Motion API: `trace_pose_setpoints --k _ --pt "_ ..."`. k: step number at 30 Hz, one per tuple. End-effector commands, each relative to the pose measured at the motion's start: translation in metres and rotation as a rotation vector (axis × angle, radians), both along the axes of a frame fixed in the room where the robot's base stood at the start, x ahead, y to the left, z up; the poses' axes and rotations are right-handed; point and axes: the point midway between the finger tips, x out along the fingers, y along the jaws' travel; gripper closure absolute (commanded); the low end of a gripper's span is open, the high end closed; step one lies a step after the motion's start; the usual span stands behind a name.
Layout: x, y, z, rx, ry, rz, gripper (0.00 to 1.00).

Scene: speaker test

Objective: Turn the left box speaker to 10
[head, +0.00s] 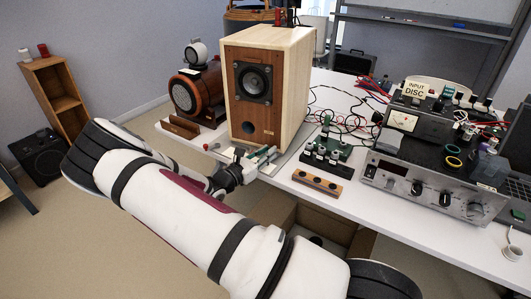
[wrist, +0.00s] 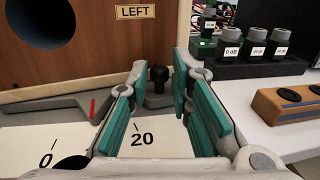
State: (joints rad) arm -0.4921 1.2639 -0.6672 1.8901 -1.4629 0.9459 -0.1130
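The left box speaker (head: 298,75) is a large pale-wood box with a brown front, a round driver and a lower port. In the wrist view its front (wrist: 80,65) carries a "LEFT" label. Below it a grey base (wrist: 45,110) bears a red mark (wrist: 93,108). A white scale (wrist: 105,145) reads 0 and 20, and the red mark appears between these numbers. A black upright peg (wrist: 158,75) stands at the base's front. My gripper (wrist: 160,95), with teal finger pads, is open, one finger on each side of the peg; contact cannot be told.
A brown round-fronted speaker (head: 184,95) stands left of the box. Cables lie behind. An open cardboard box (head: 340,229) sits below the table edge.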

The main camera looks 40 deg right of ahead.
Motion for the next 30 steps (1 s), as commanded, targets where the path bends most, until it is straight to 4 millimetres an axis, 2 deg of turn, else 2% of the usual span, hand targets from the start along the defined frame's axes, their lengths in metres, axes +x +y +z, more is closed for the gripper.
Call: trace_pose_setpoints --k 10,14,17,24,30 --pt "0.0 0.001 0.0 0.0 0.002 0.0 0.65" --pt "-0.001 0.009 0.0 0.0 0.002 0.002 0.65" --pt "-0.004 0.024 0.0 0.001 0.002 0.003 0.65" --pt "-0.014 0.073 0.0 0.002 0.002 0.004 0.65" --pt "-0.021 0.103 0.0 0.0 0.001 0.002 0.65"
